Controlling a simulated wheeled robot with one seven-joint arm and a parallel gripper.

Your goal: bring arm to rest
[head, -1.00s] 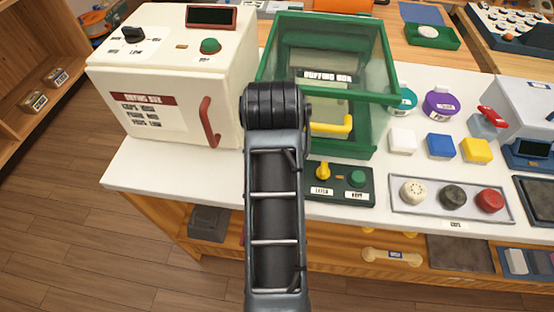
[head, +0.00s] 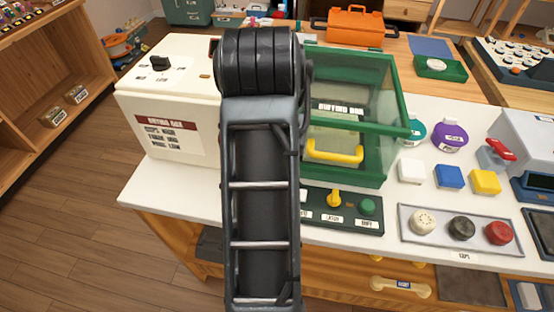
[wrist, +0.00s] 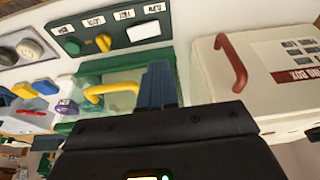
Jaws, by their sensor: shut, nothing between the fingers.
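My gripper (wrist: 158,85) shows in the wrist view with its blue-grey fingers together and nothing between them.
The white bench (head: 180,190) carries a control panel (head: 345,212), a tray of caps (head: 408,236), and white, blue and yellow blocks. A wooden shelf (head: 85,60) stands at the left. Wooden floor (head: 80,230) is open at the left front.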

